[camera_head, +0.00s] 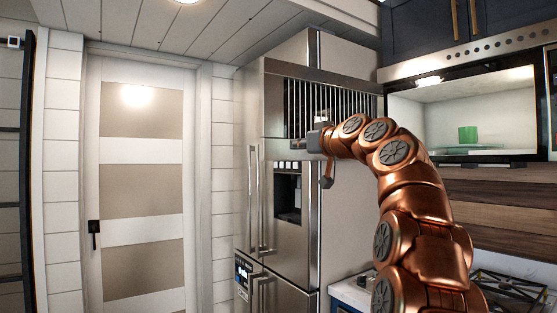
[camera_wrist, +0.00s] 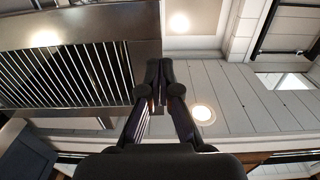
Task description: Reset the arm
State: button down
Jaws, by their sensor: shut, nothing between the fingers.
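My copper-coloured arm rises at the right of the head view and bends left in front of the refrigerator (camera_head: 290,215). My gripper (camera_wrist: 157,85) shows in the wrist view with its two dark fingers together and nothing between them. In the head view the end of the arm is small, in front of the fridge's upper grille, and the fingers cannot be made out there. The grille (camera_wrist: 70,75) also shows at the left of the wrist view.
An open microwave (camera_head: 460,110) at the right holds a green cup (camera_head: 468,134) and a green plate (camera_head: 470,148). A stovetop (camera_head: 510,287) lies below it. A panelled door (camera_head: 140,190) is at the left. Dark cabinets (camera_head: 425,30) hang above the microwave.

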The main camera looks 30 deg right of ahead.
dwell(0.3)
jog(key=s+a+f+g+y+p, duration=0.1)
jog(key=s+a+f+g+p, duration=0.3)
jog(key=a+f, duration=0.85)
jog(key=s+a+f+g+y+p, duration=0.1)
jog(key=s+a+f+g, duration=0.4)
jog(key=a+f, duration=0.7)
jog(key=s+a+f+g+p, duration=0.35)
jog(key=s+f+g, duration=0.25)
jog(key=s+f, duration=0.8)
jog(key=s+d+f+g+h, duration=0.1)
jog(key=s+f, duration=0.3)
jog(key=s, duration=0.6)
jog(key=s+d+f+g+h+p, duration=0.1)
jog(key=s+f+g+h, duration=0.1)
jog(key=s+f, duration=0.3)
jog(key=s+g, duration=0.1)
jog(key=s, duration=0.3)
jog(key=shift+s+m+g, duration=0.3)
jog(key=shift+s+g, duration=0.05)
jog(key=shift+g, duration=0.05)
